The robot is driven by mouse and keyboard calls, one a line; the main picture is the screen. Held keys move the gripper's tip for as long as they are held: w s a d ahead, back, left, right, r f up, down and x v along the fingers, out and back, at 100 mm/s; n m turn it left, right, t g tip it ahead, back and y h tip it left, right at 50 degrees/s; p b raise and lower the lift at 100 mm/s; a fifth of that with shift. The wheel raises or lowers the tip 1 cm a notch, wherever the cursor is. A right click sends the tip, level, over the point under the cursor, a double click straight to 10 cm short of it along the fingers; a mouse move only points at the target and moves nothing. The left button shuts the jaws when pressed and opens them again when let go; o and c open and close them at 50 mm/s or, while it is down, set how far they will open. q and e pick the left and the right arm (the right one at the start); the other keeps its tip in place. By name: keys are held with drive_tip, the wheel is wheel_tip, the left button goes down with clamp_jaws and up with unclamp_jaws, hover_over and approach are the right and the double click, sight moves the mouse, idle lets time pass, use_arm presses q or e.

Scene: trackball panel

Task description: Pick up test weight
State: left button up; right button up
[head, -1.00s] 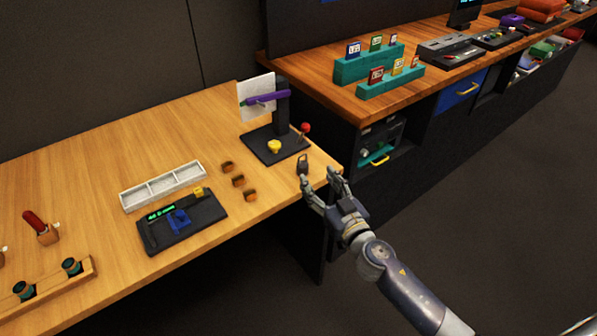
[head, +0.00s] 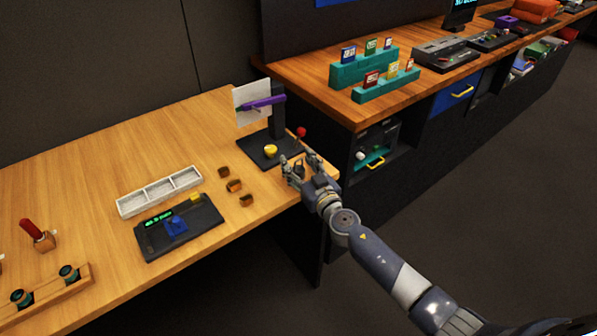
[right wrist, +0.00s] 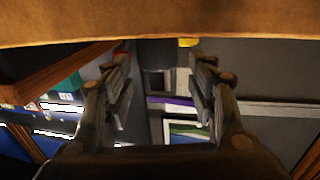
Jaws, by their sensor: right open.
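No piece is labelled as the test weight. A yellow rounded piece (head: 270,151) sits on the black base of a stand (head: 252,156) near the table's right end; I cannot tell if it is the weight. My right gripper (head: 293,166) is open and empty, in front of the stand's base and apart from the yellow piece. In the right wrist view, its spread fingers (right wrist: 160,85) have nothing between them, and a bit of yellow (right wrist: 188,42) shows beyond them, near the wood at the top. My left gripper is out of view.
The stand carries a purple arm (head: 262,103), a white sheet (head: 250,118) and a red-knobbed lever (head: 301,132) close to my gripper. Small brown blocks (head: 235,186), a white tray (head: 160,191) and a dark panel (head: 150,240) lie to the left. A second bench (head: 310,85) stands behind right.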

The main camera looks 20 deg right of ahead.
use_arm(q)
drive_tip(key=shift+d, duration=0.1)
use_arm(e)
clamp_jaws()
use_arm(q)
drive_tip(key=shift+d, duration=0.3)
use_arm(e)
drive_tip(key=shift+r+p, duration=0.55)
drive_tip(key=shift+r, duration=0.25)
wheel_tip(320, 180, up, 2)
drive_tip(key=shift+r+p, duration=0.15)
drive_tip(key=shift+p, duration=0.55)
use_arm(q)
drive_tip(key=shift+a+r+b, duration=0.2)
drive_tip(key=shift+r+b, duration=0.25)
drive_tip(key=shift+b, duration=0.35)
use_arm(e)
drive_tip(key=s+d, duration=0.1)
drive_tip(key=s, duration=0.7)
drive_tip(key=s+d+r, duration=0.1)
drive_tip(key=s+d, duration=0.1)
drive_tip(key=s, duration=0.5)
drive_tip(key=shift+s+d, duration=0.25)
drive_tip(key=shift+s, duration=0.15)
